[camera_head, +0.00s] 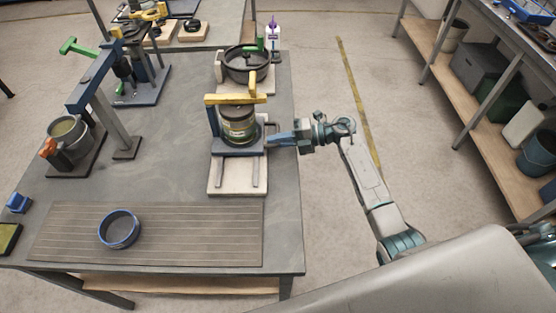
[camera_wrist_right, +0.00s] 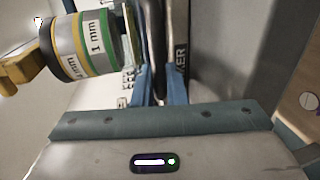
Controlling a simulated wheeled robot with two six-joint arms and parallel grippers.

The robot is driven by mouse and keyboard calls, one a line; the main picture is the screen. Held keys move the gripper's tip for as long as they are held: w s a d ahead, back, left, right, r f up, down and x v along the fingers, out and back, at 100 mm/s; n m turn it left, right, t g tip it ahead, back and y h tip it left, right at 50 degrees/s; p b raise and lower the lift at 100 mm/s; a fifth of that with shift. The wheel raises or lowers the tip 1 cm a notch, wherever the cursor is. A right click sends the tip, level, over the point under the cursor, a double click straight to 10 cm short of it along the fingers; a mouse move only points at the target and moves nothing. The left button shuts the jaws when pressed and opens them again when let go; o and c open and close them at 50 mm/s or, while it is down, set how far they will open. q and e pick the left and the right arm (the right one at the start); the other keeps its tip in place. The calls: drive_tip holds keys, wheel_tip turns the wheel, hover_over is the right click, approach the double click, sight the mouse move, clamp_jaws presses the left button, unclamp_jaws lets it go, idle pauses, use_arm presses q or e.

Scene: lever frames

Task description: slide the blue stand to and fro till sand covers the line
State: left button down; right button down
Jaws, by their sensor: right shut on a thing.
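The blue stand (camera_head: 240,143) sits on a pale base (camera_head: 237,183) with two rails, near the table's right edge. It carries an upright sieve stack (camera_head: 238,120) under a yellow bar (camera_head: 235,99). The stack's "1 mm" label shows in the right wrist view (camera_wrist_right: 85,45). My right gripper (camera_head: 270,138) reaches in from the right, shut on the stand's dark handle (camera_wrist_right: 155,45); its blue fingers lie on both sides of the handle. I cannot make out sand or the line. My left gripper is not in view.
A blue-rimmed bowl (camera_head: 119,245) rests on a slatted mat (camera_head: 200,232) in front. A dark round pan (camera_head: 246,74) stands behind the stand. A lever frame (camera_head: 90,85) and a bucket (camera_head: 68,137) stand left. Floor right of the table is clear.

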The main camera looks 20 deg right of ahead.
drive_tip(key=shift+w+d+f, duration=0.15)
drive_tip(key=shift+w+f, duration=0.05)
drive_tip(key=shift+w, duration=0.2)
drive_tip(key=shift+r, duration=0.3)
drive_tip(key=c, duration=1.7)
unclamp_jaws()
drive_tip(key=shift+o, duration=0.6)
drive_tip(key=shift+w+f, duration=0.15)
drive_tip(key=shift+d, duration=0.1)
